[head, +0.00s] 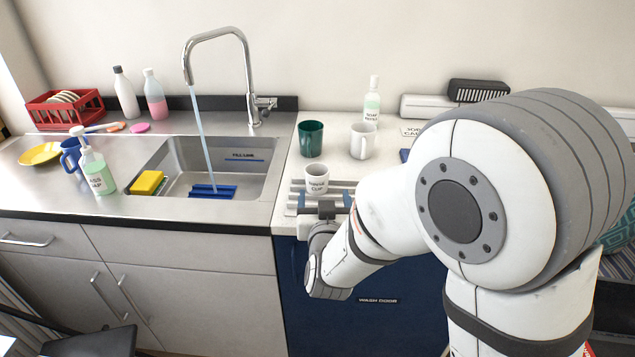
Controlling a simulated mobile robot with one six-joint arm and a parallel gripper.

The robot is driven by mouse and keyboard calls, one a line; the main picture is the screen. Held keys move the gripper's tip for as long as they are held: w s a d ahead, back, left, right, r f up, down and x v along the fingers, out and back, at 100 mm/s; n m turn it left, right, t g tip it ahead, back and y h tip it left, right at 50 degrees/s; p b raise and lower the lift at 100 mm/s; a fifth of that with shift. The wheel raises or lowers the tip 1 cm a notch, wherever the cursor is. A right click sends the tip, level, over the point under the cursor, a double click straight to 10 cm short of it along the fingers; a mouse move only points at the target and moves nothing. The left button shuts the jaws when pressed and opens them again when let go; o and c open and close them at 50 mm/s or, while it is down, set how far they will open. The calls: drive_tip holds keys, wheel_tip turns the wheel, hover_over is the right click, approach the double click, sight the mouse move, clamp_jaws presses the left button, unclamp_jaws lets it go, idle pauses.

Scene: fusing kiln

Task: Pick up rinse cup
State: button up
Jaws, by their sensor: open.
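The rinse cup (316,176) is a small white cup with dark lettering on its side. It stands upright on a light, ribbed rack (297,188) on the counter just right of the sink. My gripper (324,200) is open right at the near side of the cup, with its fingers spread to the left and right. The gripper hides part of the rack and the area by the cup's base. I cannot tell whether the fingers touch the cup.
A dark green cup (311,138), a white mug (362,141) and a soap bottle (371,101) stand behind the rinse cup. The sink (262,180), with water running from the faucet (245,70), is to the left. My arm hides much of the right side.

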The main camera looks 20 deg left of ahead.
sight(317, 182)
drive_tip(key=shift+s+a+t, duration=0.2)
drive_tip(key=shift+a+t, duration=0.2)
drive_tip(key=shift+a, duration=0.2)
drive_tip(key=p+x, duration=0.1)
drive_tip(key=x, duration=0.6)
drive_tip(key=shift+w+a, duration=0.2)
drive_tip(key=shift+a, duration=0.05)
drive_tip(key=shift+c, duration=0.5)
drive_tip(key=c, duration=0.9)
drive_tip(key=shift+c, duration=0.2)
